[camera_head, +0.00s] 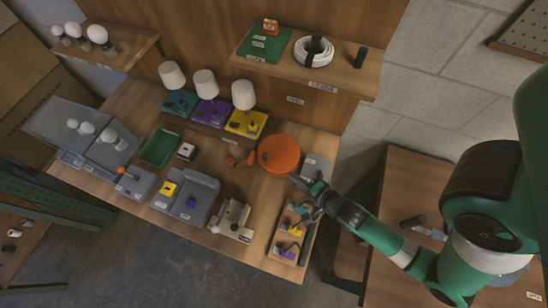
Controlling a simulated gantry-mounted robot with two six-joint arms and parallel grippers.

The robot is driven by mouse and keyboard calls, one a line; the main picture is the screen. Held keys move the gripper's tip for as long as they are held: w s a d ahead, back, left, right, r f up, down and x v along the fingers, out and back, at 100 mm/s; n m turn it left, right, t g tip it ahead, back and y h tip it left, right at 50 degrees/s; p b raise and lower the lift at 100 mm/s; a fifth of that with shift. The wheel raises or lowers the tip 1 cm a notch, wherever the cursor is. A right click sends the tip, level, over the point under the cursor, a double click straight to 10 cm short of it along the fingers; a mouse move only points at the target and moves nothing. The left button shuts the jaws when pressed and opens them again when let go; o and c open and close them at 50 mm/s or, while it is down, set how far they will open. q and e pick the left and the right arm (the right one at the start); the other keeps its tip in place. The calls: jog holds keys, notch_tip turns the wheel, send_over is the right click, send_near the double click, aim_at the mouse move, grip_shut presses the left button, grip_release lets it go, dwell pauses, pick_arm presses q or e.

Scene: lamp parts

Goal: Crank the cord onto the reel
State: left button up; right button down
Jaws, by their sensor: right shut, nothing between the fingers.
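An orange round reel (280,153) sits on the wooden workbench, right of the middle. A small dark spot shows on the left part of its top. Small orange pieces (232,162) lie just left of the reel; whether they join it or are a crank is too small to tell. My right gripper (297,181) is shut and empty, close to the lower right edge of the reel. I cannot tell whether it touches the reel. No cord is clearly visible at the reel. My left gripper is not in view.
Lamps on teal, purple and yellow bases (245,123) stand behind. A wooden tray of small parts (283,258) lies under my right wrist. A grey fixture (234,218), grey bins (186,193) and a green tray (160,148) fill the bench front. A white coil (314,50) sits on the shelf.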

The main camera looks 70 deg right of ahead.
send_near(267, 157)
notch_tip(267, 157, down, 4)
jog(key=w, duration=0.2)
jog(key=w+d, duration=0.2)
jog(key=shift+w+d+r, duration=0.25)
jog(key=shift+w+d, duration=0.1)
jog(key=shift+w, duration=0.1)
jog(key=shift+w+d+f+b, duration=0.15)
jog(key=shift+w+b, duration=0.2)
jog(key=shift+b, duration=0.2)
jog(key=shift+s, duration=0.1)
